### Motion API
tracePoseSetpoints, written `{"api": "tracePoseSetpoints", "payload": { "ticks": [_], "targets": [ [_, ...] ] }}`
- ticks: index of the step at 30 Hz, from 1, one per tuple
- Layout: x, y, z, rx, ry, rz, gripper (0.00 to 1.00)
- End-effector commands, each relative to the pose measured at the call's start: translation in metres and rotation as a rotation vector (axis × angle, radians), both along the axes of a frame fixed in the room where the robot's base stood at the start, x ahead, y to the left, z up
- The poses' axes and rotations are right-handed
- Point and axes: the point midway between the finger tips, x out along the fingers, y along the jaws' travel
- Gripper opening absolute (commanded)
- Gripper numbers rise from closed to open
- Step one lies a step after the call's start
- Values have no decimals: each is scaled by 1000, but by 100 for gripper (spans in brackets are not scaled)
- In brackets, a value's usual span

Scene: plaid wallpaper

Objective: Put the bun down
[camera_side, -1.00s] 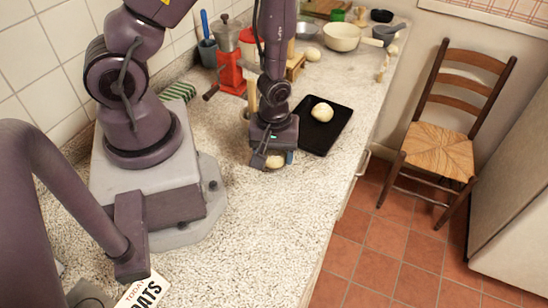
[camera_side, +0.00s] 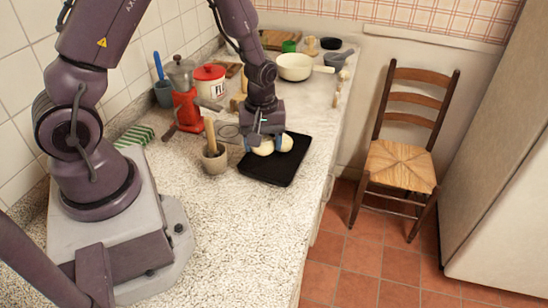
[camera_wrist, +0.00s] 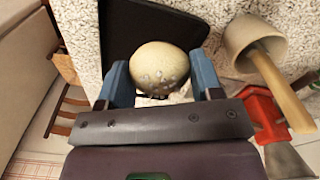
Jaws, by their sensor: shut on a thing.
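My gripper (camera_side: 265,144) is shut on a pale round bun (camera_side: 263,148), over the left back part of the black tray (camera_side: 270,171). The held bun also shows between the two blue fingertips in the wrist view (camera_wrist: 160,67), with pale spots on it. I cannot tell whether it touches the tray. A second bun (camera_side: 287,142) shows just right of it in the side view, partly hidden by my fingers. The tray also shows in the wrist view (camera_wrist: 120,30).
A stone mortar with a wooden pestle (camera_side: 214,161) stands close left of the tray. A red grinder (camera_side: 187,110) and a white canister with a red lid (camera_side: 210,82) stand behind it. The tray's front half is bare. The counter's edge runs along the right.

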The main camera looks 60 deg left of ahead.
Motion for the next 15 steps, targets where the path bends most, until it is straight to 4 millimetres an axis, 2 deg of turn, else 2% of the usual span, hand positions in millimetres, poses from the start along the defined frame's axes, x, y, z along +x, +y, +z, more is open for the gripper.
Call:
{"api": "tracePoseSetpoints", "payload": {
  "ticks": [3,6,12,15],
  "targets": [
    [20,8,2,-1,-7,-38,36],
    [28,9,-1,-3,-5,-73,36],
    [24,9,-32,-6,5,-88,36],
    [25,8,-41,-6,4,-88,36]
  ]
}}
